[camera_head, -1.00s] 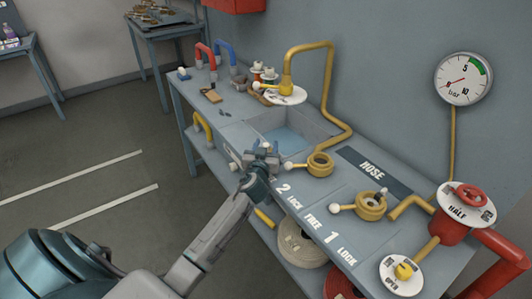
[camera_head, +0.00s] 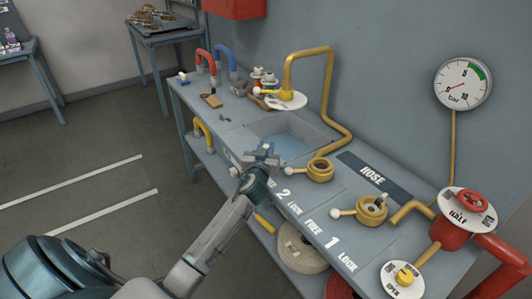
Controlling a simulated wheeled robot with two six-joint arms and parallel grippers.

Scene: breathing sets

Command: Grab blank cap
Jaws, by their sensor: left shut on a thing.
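My left gripper (camera_head: 262,157) is at the front edge of the workbench, in front of the sink-like recess. The left arm reaches in from the lower left. My right gripper is not in view.
The recess (camera_head: 312,128) lies just behind the gripper. Yellow ring fittings with white-knobbed levers (camera_head: 320,170) (camera_head: 371,210) stand to the right. A tall yellow pipe (camera_head: 331,80) rises behind. A red valve (camera_head: 452,232) stands at the far right. Floor at left is clear.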

